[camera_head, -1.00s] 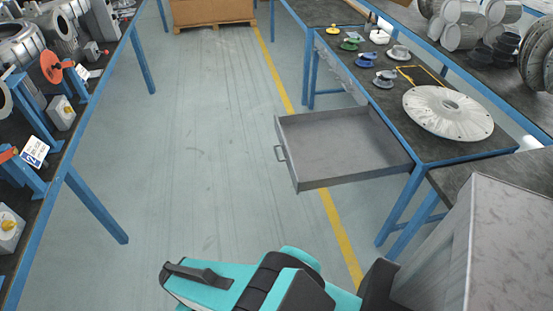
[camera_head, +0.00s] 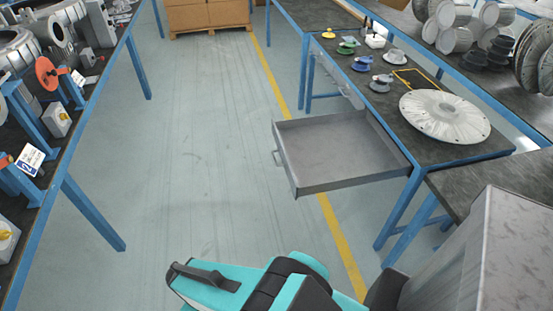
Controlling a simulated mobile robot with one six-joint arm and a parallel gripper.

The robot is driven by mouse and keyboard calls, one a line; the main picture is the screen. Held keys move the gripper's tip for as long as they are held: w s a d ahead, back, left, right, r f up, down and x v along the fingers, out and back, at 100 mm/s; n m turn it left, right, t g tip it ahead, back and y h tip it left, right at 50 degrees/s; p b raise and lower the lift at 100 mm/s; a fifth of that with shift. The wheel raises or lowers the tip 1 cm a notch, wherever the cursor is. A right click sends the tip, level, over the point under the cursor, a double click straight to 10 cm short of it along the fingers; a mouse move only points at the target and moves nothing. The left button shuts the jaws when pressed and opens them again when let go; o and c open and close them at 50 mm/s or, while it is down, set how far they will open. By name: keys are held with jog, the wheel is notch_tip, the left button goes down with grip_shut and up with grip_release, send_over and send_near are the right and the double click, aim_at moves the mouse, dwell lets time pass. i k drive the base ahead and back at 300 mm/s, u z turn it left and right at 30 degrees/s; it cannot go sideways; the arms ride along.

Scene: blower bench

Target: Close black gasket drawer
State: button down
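An open, empty drawer (camera_head: 335,153) with a grey inside sticks out to the left from under the dark bench top (camera_head: 440,152) on the right. Its front faces left and carries a small handle (camera_head: 277,158). I see no black drawer; this grey one is the only drawer standing open. My teal and black arm parts show at the bottom, below the drawer and apart from it. My gripper's fingers do not show.
A white disc (camera_head: 445,115) and several small coloured parts lie on the right bench. A blue-legged bench (camera_head: 95,212) with machine parts stands on the left. Grey floor (camera_head: 195,150) between them is clear. A cardboard box (camera_head: 208,15) stands at the back.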

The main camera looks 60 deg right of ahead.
aim_at(320, 153)
jog(key=i, duration=0.9)
jog(key=u, duration=0.05)
